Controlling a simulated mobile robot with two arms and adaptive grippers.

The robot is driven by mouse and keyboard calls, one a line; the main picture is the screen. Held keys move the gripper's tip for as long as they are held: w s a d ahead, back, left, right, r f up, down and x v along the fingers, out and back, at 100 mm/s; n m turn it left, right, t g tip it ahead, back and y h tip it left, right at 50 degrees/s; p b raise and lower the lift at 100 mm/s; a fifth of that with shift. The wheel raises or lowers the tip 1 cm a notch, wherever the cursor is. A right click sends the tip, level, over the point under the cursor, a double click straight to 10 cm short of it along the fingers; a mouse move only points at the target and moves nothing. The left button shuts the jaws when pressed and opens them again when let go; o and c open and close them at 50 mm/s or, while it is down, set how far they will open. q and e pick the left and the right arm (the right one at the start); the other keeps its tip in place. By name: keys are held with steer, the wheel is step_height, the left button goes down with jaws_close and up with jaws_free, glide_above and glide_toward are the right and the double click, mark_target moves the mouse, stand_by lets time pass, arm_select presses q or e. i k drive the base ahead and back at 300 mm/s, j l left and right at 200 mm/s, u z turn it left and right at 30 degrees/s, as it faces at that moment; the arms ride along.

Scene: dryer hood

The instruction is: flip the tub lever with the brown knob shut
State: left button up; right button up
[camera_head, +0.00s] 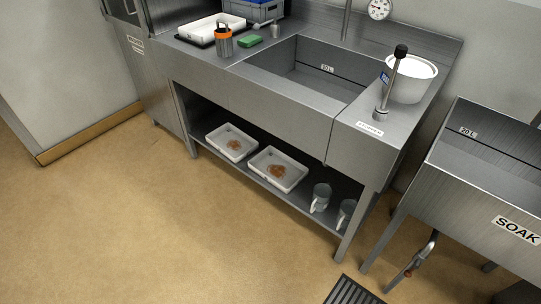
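A drain pipe (428,250) comes down under the front of the steel tub labelled SOAK (460,190), at the right. A small reddish-brown part (408,272) shows on it near the lower end; it may be the lever's brown knob, but it is too small to tell its shape or position. A separate upright lever (390,85) with a black knob stands on the sink counter, beside a white bucket. Neither of my grippers is in view.
The steel sink bench (250,85) stands left of the tub, with white trays (278,168) and jugs (320,197) on its lower shelf. A dark floor grate (352,291) lies in front. The tan floor (150,230) at the left is clear.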

mark_target(407, 274)
steer(key=z, duration=1.75)
